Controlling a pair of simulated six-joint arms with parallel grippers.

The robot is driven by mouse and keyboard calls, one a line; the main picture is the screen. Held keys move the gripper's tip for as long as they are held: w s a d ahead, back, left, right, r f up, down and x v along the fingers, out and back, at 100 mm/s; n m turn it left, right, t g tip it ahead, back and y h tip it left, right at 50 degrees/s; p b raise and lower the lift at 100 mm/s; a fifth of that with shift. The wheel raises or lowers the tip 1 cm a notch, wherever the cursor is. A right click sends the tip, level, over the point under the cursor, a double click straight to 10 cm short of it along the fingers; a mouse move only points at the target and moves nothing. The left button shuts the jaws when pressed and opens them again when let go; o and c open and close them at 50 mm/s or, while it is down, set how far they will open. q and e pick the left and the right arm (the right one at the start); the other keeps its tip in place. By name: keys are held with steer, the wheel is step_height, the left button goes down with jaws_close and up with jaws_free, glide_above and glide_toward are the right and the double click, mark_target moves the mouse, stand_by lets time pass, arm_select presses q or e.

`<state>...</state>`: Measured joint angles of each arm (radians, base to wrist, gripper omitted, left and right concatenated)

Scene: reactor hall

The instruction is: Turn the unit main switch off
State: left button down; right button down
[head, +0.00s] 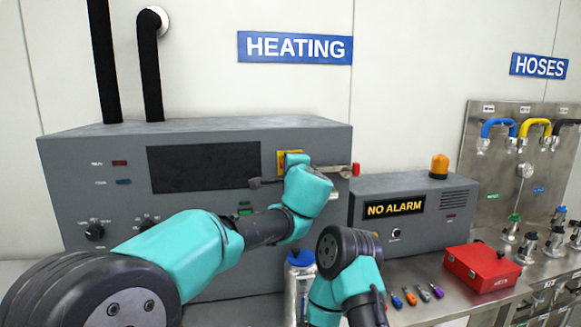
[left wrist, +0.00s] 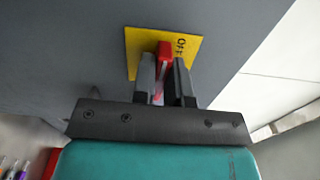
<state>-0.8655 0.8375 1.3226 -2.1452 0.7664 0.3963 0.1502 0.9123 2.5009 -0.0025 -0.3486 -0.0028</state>
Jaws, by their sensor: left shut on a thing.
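The main switch is a red handle (left wrist: 164,52) on a yellow plate (left wrist: 138,42) on the front of the grey heating unit (head: 200,238). In the head view the yellow plate (head: 283,158) shows just above my left wrist, which hides the handle there. My left gripper (left wrist: 163,68) is shut on the red handle, one dark finger on each side of it. My right arm shows low in the middle of the head view, and its gripper is out of sight.
A grey alarm box (head: 373,236) reading "NO ALARM" stands right of the unit. A red box (head: 481,268) and several coloured small tools lie on the bench. A bottle with a blue cap (head: 301,258) stands in front. Hoses hang at the right.

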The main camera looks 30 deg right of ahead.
arm_select(q)
steer(key=shift+n, duration=0.5)
steer(key=c, duration=1.1)
jaws_free()
steer(key=shift+c, duration=0.2)
steer(key=shift+s, duration=0.1)
steer(key=v, duration=1.7)
steer(key=shift+s+a, duration=0.1)
